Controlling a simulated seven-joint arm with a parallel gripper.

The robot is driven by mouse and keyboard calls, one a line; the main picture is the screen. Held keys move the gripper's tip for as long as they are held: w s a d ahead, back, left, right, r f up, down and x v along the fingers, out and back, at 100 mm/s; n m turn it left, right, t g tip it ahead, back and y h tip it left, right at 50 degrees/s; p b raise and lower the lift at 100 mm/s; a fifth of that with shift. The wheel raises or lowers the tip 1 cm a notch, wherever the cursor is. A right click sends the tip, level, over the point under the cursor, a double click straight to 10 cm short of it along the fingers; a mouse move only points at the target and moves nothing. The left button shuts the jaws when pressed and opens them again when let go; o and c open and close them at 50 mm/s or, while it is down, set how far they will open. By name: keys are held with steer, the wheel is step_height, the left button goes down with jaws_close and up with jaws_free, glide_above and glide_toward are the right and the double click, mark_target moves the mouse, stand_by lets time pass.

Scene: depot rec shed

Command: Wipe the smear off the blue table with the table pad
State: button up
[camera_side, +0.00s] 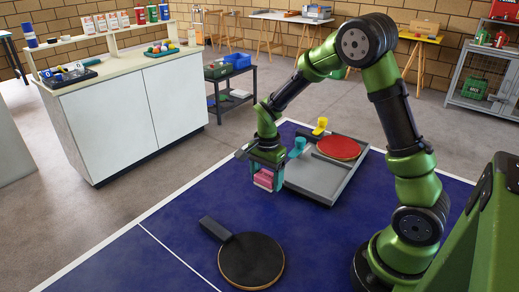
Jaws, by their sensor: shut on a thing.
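My gripper (265,171) is shut on a small pink block with a teal edge, which looks like the table pad (263,181). It holds the pad over the blue table (185,215), just left of the grey tray. I cannot tell whether the pad touches the table top. I cannot make out a smear on the blue surface; part of the table is hidden behind my arm and the things on it.
A black paddle (251,261) lies on the table in front. The grey tray (325,188) holds a red paddle (339,148), with a yellow item (320,126) and a teal item (297,147) at its left side. The table's left part is clear. A white cabinet (125,110) stands beyond.

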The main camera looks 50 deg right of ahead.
steer(key=shift+r, duration=2.05)
